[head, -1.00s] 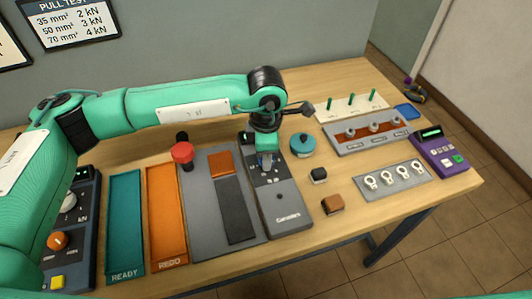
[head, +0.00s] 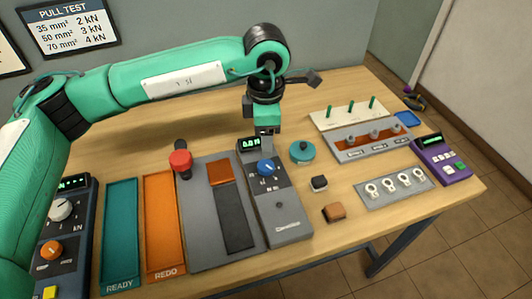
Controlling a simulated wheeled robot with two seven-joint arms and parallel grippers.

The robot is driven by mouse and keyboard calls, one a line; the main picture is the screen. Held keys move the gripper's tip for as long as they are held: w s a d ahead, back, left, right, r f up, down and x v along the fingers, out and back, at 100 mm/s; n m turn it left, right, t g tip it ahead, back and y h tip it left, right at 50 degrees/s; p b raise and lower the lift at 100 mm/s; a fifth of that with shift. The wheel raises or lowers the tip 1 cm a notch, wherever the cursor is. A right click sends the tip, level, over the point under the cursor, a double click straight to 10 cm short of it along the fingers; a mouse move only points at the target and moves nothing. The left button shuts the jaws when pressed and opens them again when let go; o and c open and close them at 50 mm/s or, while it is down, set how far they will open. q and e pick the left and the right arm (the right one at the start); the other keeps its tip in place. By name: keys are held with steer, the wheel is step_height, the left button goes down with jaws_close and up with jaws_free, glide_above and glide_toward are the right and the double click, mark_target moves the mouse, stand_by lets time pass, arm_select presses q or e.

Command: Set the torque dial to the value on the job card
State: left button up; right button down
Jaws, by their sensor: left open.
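The torque dial looks to be the blue knob (head: 266,168) on the face of the grey tool unit (head: 285,229), right of the middle of the table. A small green display (head: 250,143) is lit at the unit's far end; its digits are too small to read surely. My left gripper (head: 267,150) points down above the blue knob, open and apart from it as far as I can tell. The knob's top shows, and nothing is held. No job card is clearly identifiable. My right gripper is not in view.
A red knob (head: 181,161) stands on the grey plate left of the unit. A teal tray (head: 121,240) and an orange tray (head: 165,235) lie further left. A teal round object (head: 302,152), a black block (head: 319,183) and a brown block (head: 334,212) lie close on the right.

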arm_select(q)
step_height(320, 180, up, 5)
steer(key=shift+f, duration=0.1)
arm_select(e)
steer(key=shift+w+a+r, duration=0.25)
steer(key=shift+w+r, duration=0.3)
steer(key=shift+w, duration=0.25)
